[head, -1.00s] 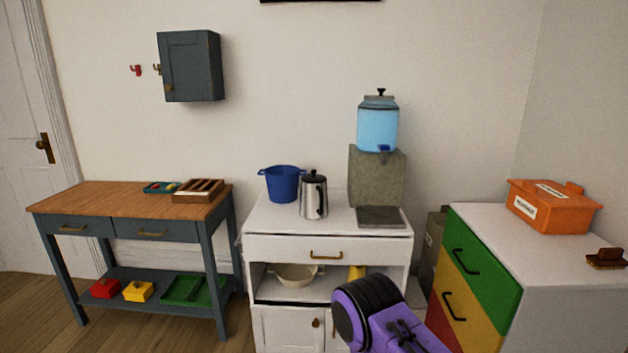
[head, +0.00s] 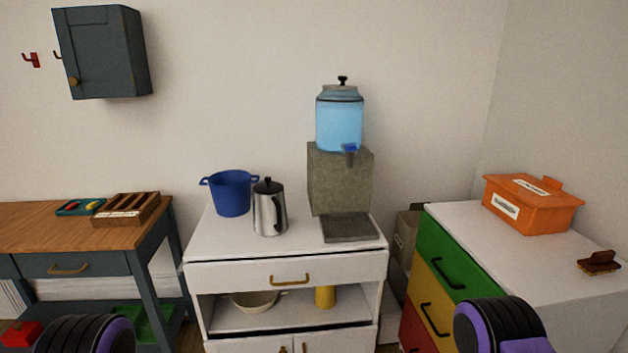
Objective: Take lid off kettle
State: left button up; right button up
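A silver metal kettle (head: 270,211) stands upright on the white cabinet top. Its lid (head: 268,186), with a dark knob, sits on it. My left arm shows at the bottom left edge and my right arm at the bottom right, as black and purple links. Neither gripper's fingers are in the picture. Both arms are well in front of the kettle and apart from it.
The white cabinet (head: 225,239) also holds a blue pot (head: 232,193) left of the kettle and a water dispenser (head: 340,124) on a stone block to the right. A coloured drawer unit (head: 436,258) bears an orange box (head: 533,203). A wooden table (head: 40,227) stands left.

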aim_at(268, 187)
jog(key=u, duration=0.05)
jog(key=i, duration=0.85)
jog(key=u, duration=0.4)
